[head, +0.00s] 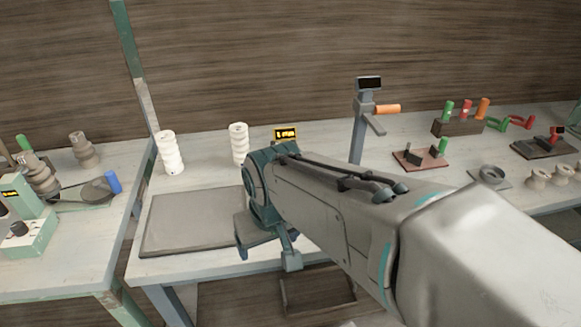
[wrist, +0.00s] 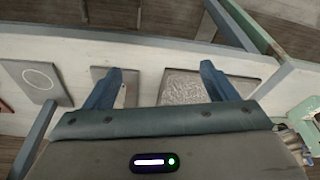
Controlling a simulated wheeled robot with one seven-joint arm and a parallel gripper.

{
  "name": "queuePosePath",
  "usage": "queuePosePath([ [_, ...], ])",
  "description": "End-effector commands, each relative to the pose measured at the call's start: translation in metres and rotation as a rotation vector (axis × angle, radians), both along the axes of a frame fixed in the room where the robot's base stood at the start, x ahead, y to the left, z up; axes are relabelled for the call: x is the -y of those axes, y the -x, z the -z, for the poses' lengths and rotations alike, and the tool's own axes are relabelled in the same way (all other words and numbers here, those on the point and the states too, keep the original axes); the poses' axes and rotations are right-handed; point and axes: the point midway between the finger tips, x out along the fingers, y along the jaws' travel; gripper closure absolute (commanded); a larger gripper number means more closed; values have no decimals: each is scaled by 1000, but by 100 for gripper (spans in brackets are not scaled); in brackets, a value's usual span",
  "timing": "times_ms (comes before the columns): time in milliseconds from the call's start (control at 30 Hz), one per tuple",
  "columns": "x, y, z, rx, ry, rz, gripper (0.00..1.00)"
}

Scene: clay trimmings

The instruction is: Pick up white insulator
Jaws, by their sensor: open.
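Two white ribbed insulators stand upright on the middle table in the head view. One white insulator (head: 169,153) is at the back left, and the other white insulator (head: 239,144) is further right, just behind my wrist. My gripper (head: 266,254) is in front of both, over the front part of the table, pointing down, empty and apart from them. In the wrist view my gripper (wrist: 160,82) shows two blue-grey fingers spread wide with nothing between them. I cannot make out either white insulator in the wrist view.
A flat grey board (head: 190,240) lies on the middle table. A small black-and-yellow sign (head: 285,134) and a grey stand (head: 358,135) are behind my arm. Brown insulators (head: 84,150) stand on the left table. A green post (head: 130,50) rises between the tables.

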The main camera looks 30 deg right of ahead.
Motion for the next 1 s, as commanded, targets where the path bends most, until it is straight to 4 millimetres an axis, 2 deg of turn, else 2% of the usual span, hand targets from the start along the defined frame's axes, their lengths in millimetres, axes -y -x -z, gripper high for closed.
queuePosePath([
  [167, 16, -39, -35, -32, -6, 132, 21],
  [300, 44, -82, -61, -64, -15, 297, 21],
  [500, 86, -132, -78, -100, -30, 503, 21],
  [600, 102, -148, -80, -111, -36, 570, 21],
  [767, 114, -160, -77, -120, -41, 625, 21],
  [867, 117, -162, -65, -123, -41, 632, 21],
  [1000, 119, -164, -37, -126, -42, 632, 21],
])
